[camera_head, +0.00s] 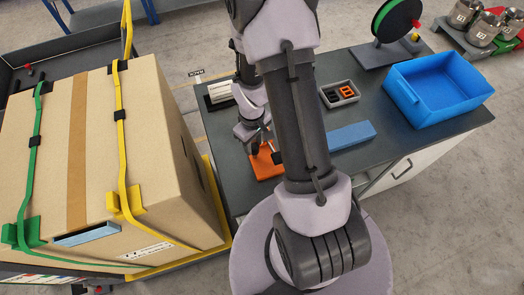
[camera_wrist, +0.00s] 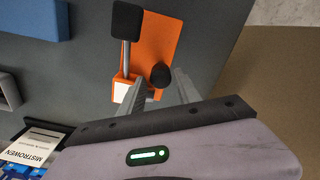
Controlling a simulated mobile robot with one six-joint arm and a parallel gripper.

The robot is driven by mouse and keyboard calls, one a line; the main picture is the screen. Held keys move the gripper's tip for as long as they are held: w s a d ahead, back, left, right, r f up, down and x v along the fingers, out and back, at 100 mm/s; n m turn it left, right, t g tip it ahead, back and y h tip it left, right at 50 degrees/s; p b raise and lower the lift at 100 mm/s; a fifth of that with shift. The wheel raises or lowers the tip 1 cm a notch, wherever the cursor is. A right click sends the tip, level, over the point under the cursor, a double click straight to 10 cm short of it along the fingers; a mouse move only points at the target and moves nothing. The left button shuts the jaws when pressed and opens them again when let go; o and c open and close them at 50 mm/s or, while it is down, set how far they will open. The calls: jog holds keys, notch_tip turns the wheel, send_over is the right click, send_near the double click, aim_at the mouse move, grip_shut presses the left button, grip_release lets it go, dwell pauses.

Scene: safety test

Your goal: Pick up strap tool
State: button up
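An orange piece (camera_head: 266,165) lies on the dark tabletop, just below my gripper (camera_head: 254,143) in the head view. It looks like the strap tool or its holder; I cannot tell which. In the wrist view the orange piece (camera_wrist: 153,45) has a black pad on a grey rod (camera_wrist: 126,25), a black round knob (camera_wrist: 160,75) and a small white patch. My gripper (camera_wrist: 160,88) points at its near end. The two grey fingers stand apart, with the knob showing between or just beyond them. I cannot tell whether they touch it.
A blue block (camera_head: 351,135), a grey tray with small parts (camera_head: 339,94), a blue bin (camera_head: 437,88) and a black-green reel (camera_head: 397,20) stand on the table (camera_head: 380,152). A large strapped carton (camera_head: 165,165) stands left. A labelled box (camera_wrist: 30,148) is near my gripper.

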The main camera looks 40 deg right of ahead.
aim_at(263, 150)
notch_tip(263, 150, down, 5)
jog(key=shift+s+f+b, duration=0.1)
jog(key=shift+f+b, duration=0.1)
jog(key=shift+b, duration=0.5)
jog(key=shift+r, duration=0.1)
grip_shut()
dwell(0.7)
